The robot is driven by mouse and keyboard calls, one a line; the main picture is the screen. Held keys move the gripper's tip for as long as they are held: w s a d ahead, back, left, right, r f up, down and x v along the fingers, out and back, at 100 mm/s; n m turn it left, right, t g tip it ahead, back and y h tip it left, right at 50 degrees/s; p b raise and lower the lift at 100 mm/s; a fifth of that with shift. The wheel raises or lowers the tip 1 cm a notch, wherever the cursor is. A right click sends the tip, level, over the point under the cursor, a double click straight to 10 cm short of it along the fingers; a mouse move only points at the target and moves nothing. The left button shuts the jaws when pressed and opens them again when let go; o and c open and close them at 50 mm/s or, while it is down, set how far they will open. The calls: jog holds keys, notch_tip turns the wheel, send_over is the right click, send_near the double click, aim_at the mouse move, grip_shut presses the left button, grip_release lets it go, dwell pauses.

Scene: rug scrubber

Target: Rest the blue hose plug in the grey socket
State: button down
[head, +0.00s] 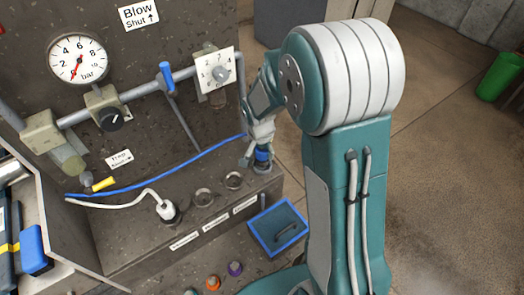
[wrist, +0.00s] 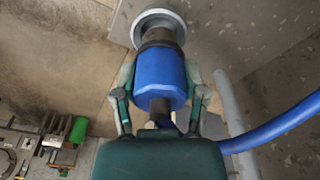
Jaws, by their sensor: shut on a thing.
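My gripper (head: 258,146) is shut on the blue hose plug (head: 262,156), above the right end of the low ledge. In the wrist view my gripper (wrist: 160,92) has one finger on each side of the plug's blue body (wrist: 160,76). The plug's dark nose points at the round grey socket (wrist: 148,20) and overlaps its ring. I cannot tell how far the nose is inside. In the head view the gripper and plug mostly hide this socket. The blue hose (head: 190,166) runs left from the plug along the ledge.
Two open round sockets, middle (head: 203,197) and right (head: 233,181), sit on the ledge. A white hose plug (head: 167,210) stands in the left one. A blue tray (head: 277,228) lies in front. A pipe with a gauge (head: 78,59) and a blue-handled lever (head: 166,72) runs behind.

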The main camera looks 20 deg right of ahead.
jog(key=shift+f, duration=1.1)
jog(key=shift+c, duration=0.2)
grip_release()
jog(key=r, duration=0.7)
jog(key=s+a+r, duration=0.1)
jog(key=r, duration=0.3)
jog(key=shift+r, duration=0.4)
